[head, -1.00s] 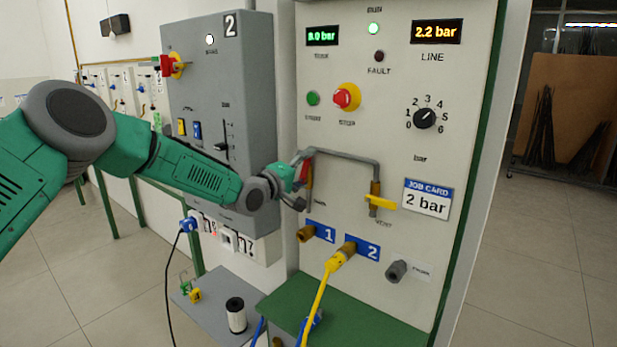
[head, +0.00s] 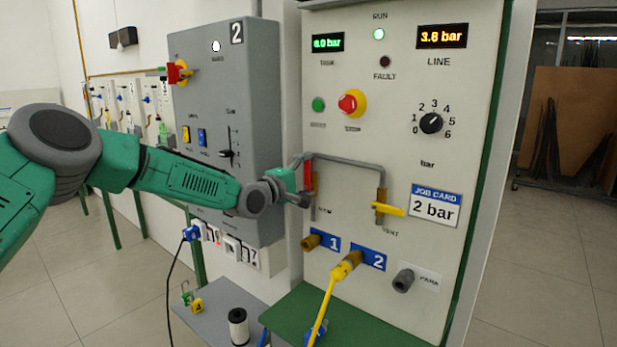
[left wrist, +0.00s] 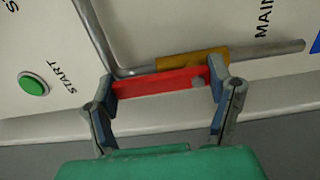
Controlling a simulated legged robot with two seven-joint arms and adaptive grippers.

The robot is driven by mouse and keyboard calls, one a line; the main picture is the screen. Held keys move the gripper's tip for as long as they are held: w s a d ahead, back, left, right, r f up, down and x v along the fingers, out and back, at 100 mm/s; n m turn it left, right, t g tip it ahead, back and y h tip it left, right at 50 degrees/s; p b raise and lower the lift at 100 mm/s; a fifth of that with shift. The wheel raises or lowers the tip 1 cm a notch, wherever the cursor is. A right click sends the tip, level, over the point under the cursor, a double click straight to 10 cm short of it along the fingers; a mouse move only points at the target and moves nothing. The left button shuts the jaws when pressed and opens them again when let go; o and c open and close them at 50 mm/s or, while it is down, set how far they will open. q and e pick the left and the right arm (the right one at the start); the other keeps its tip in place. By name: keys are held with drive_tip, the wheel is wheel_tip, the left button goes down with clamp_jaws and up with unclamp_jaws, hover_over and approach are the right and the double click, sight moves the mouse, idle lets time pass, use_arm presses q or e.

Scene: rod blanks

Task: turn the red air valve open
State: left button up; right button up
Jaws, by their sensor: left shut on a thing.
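The red air valve handle (left wrist: 160,82) lies between the fingers of my left gripper (left wrist: 165,88) in the left wrist view, and the gripper is shut on it. Its brass body (left wrist: 192,60) sits on the grey pipe beside the handle. In the head view the red handle (head: 308,177) stands along the vertical pipe, partly hidden by my left gripper (head: 300,188). The line display (head: 442,37) reads 3.6 bar in orange. The tank display (head: 328,43) is green and seems to read 6.0 bar. My right gripper is not in view.
A yellow vent handle (head: 389,210) points sideways to the right of the valve. A yellow hose (head: 324,305) hangs from port 2 below. The job card (head: 434,206) reads 2 bar. A grey cabinet (head: 262,120) stands close on the left.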

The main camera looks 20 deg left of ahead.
use_arm(q)
drive_tip(key=shift+a+f, duration=0.1)
drive_tip(key=shift+f, duration=0.05)
drive_tip(key=o, duration=1.7)
drive_tip(key=shift+c, duration=0.2)
drive_tip(key=shift+w+a, duration=0.1)
drive_tip(key=shift+a, duration=0.15)
drive_tip(key=v, duration=1.2)
drive_tip(key=shift+f, duration=0.1)
drive_tip(key=shift+w, duration=0.1)
